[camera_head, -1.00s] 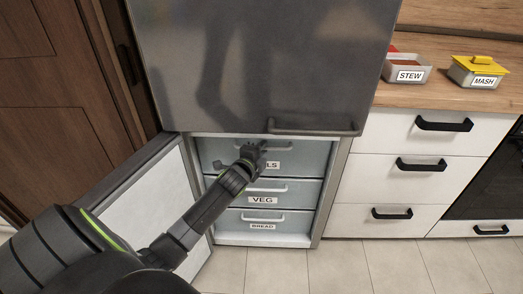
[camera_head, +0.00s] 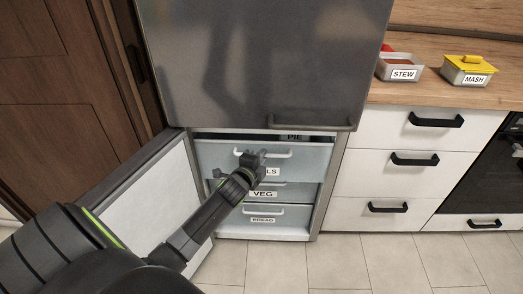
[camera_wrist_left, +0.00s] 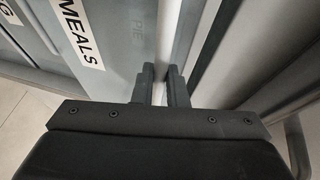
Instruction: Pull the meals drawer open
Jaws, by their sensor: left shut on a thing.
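The meals drawer (camera_head: 312,158) is the top one of three pale drawers in the lower freezer compartment. It stands partly out, with a dark gap above its front. My left gripper (camera_head: 250,158) is shut on its light bar handle (camera_head: 281,155) and covers part of the label. In the left wrist view the fingers (camera_wrist_left: 165,75) close around the pale handle bar (camera_wrist_left: 166,35), beside the MEALS label (camera_wrist_left: 80,32). My right gripper is in neither view.
A container marked PIE (camera_head: 295,137) shows inside the drawer. The VEG drawer (camera_head: 300,192) and BREAD drawer (camera_head: 297,213) below are shut. The open lower freezer door (camera_head: 150,205) stands at left. Stew (camera_head: 399,68) and mash (camera_head: 467,72) tubs sit on the counter.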

